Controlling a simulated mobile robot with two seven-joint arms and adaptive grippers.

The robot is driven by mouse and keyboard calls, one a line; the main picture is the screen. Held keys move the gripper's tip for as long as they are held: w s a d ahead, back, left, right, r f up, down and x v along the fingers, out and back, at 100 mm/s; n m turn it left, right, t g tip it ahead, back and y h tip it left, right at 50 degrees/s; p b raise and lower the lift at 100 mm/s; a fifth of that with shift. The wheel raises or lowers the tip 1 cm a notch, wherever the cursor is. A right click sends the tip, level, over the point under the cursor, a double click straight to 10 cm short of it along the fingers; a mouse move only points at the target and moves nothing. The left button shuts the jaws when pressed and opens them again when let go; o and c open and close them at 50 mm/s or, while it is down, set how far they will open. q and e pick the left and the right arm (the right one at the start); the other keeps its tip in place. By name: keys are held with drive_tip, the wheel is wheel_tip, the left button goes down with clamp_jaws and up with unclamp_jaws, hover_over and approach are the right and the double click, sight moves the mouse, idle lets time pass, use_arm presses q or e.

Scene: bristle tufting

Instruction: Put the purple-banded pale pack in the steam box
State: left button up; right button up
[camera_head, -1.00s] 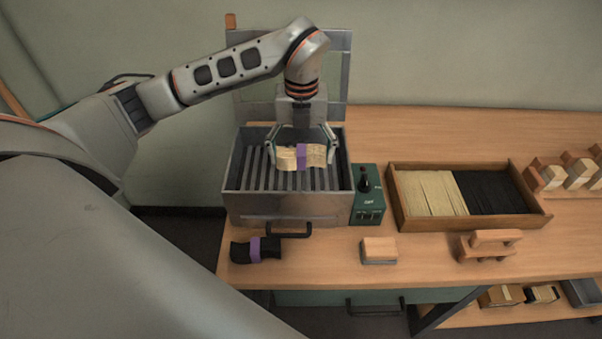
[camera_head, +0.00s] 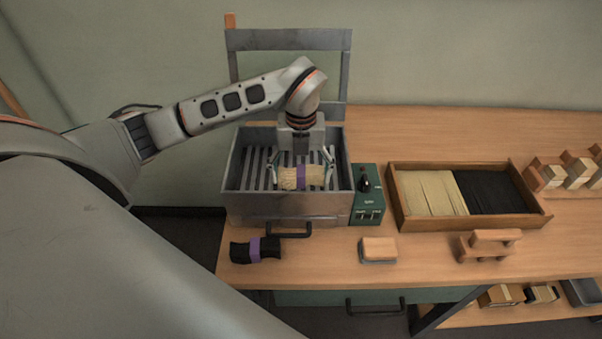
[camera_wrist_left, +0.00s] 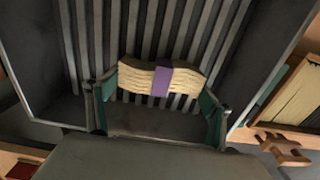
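The pale pack with a purple band (camera_head: 302,176) is inside the open steam box (camera_head: 290,207), over its slatted floor. My left gripper (camera_head: 303,175) reaches down into the box from above, its fingers at the two ends of the pack, shut on it lengthwise. The left wrist view shows the pack (camera_wrist_left: 185,83) lying across between the green-padded fingertips (camera_wrist_left: 160,92), with slats beyond. Whether its underside touches the slats I cannot tell. My right gripper is not in view.
The box lid (camera_head: 340,75) stands raised behind. A dark purple-banded pack (camera_head: 243,251) lies in front of the box, left of a wooden block (camera_head: 378,250). A green control box (camera_head: 368,207) adjoins the box's right side. A divided wooden tray (camera_head: 400,205) lies farther right.

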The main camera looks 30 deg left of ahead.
sight(301, 173)
use_arm(q)
drive_tip(key=shift+o, duration=1.3)
drive_tip(key=shift+r, duration=0.1)
wheel_tip(301, 173, up, 12)
